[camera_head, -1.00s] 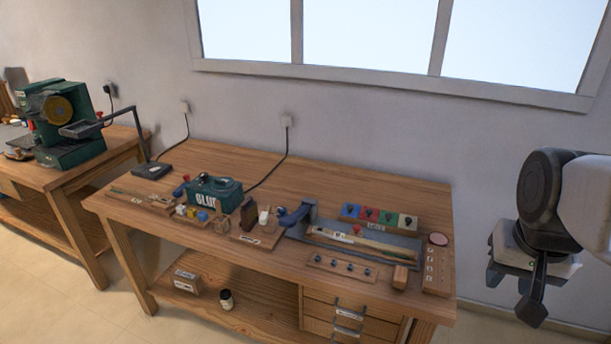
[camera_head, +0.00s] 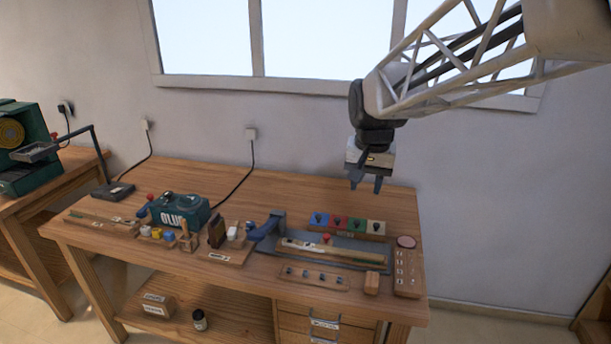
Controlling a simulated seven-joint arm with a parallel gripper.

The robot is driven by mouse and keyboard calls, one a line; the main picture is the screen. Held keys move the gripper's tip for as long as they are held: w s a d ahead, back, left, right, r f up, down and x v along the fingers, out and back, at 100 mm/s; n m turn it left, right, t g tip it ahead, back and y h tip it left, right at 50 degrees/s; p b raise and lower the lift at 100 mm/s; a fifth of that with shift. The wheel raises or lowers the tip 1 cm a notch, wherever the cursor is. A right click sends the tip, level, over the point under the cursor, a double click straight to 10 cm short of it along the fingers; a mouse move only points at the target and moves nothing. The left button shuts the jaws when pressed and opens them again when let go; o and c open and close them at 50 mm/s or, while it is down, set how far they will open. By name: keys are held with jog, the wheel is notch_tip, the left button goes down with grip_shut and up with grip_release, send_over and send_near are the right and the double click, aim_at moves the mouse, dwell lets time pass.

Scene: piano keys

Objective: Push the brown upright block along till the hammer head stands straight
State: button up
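A dark brown upright block (camera_head: 216,231) stands on a small labelled wooden board (camera_head: 221,256) left of the table's middle. A small white piece (camera_head: 234,232), which may be the hammer head, sits just right of the block; its tilt is too small to tell. My gripper (camera_head: 366,187) hangs in the air above the back right of the workbench, fingers pointing down, apart and empty. It is well to the right of the block and higher than it.
Coloured blocks (camera_head: 346,223) sit behind the tray. The table's back middle is clear.

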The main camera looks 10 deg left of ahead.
jog(key=w+a+f, duration=0.3)
jog(key=w+a, duration=0.4)
jog(key=a, duration=0.5)
jog(key=g, duration=0.1)
send_over(214, 217)
notch_tip(214, 217, down, 15)
jog(key=shift+d+r, duration=0.15)
jog(key=shift+r, duration=0.05)
jog(key=shift+a+f, duration=0.15)
jog(key=shift+a, duration=0.15)
jog(key=shift+f, duration=3.9)
jog(key=shift+c, duration=0.4)
grip_shut()
